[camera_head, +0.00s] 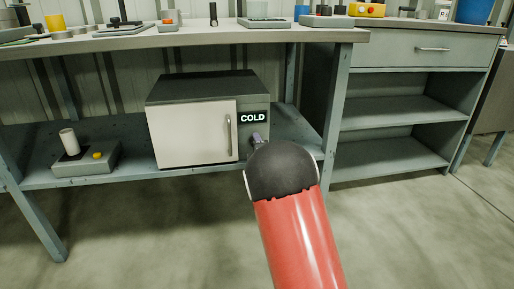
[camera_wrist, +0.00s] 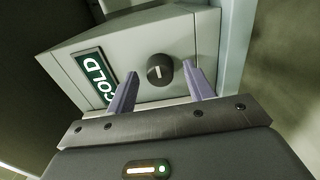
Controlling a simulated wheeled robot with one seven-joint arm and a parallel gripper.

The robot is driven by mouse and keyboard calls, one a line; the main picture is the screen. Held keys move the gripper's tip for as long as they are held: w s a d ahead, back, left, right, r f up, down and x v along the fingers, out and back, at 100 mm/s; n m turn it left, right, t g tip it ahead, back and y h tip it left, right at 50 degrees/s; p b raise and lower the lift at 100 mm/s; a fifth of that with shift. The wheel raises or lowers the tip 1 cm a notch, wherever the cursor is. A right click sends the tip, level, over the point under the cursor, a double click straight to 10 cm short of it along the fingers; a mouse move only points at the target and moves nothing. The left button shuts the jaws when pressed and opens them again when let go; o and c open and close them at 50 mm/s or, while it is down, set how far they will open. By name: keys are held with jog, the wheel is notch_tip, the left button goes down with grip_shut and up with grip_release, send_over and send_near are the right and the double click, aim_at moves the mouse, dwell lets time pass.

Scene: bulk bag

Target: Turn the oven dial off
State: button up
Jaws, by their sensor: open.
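The oven (camera_head: 195,135) is a white-doored box with a dark top on the lower shelf of the workbench. A sign on its front panel (camera_head: 253,117) reads COLD. The oven dial (camera_wrist: 160,70) is a round black knob with a white mark, on the grey panel beside the sign in the wrist view. My gripper (camera_wrist: 162,82) is open, its two purple-grey fingers apart in front of the panel, with the dial seen between their tips. Whether a finger touches the dial I cannot tell. In the head view my arm hides the dial and most of my gripper.
The oven door has a vertical handle (camera_head: 229,134). A grey box with a white cylinder and a yellow button (camera_head: 97,155) sits on the shelf at left. The bench top (camera_head: 200,39) overhangs the oven. A bench leg (camera_head: 335,120) stands right of it. The floor in front is clear.

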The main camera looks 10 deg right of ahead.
jog(key=s, duration=0.8)
jog(key=s+d+r+m+g, duration=0.1)
jog(key=s+r+m+g, duration=0.2)
jog(key=s+m, duration=0.35)
jog(key=s+d+r+m+g, duration=0.1)
jog(key=s+r+m+g, duration=0.2)
jog(key=s, duration=0.6)
jog(key=s+a+f+m+g, duration=0.2)
jog(key=s+m+g, duration=0.55)
jog(key=s, duration=1.75)
notch_tip(320, 180, up, 13)
jog(key=m+t+p, duration=0.1)
jog(key=p, duration=1.2)
jog(key=shift+a+p, duration=0.15)
jog(key=shift+p, duration=0.2)
jog(key=shift+r, duration=0.1)
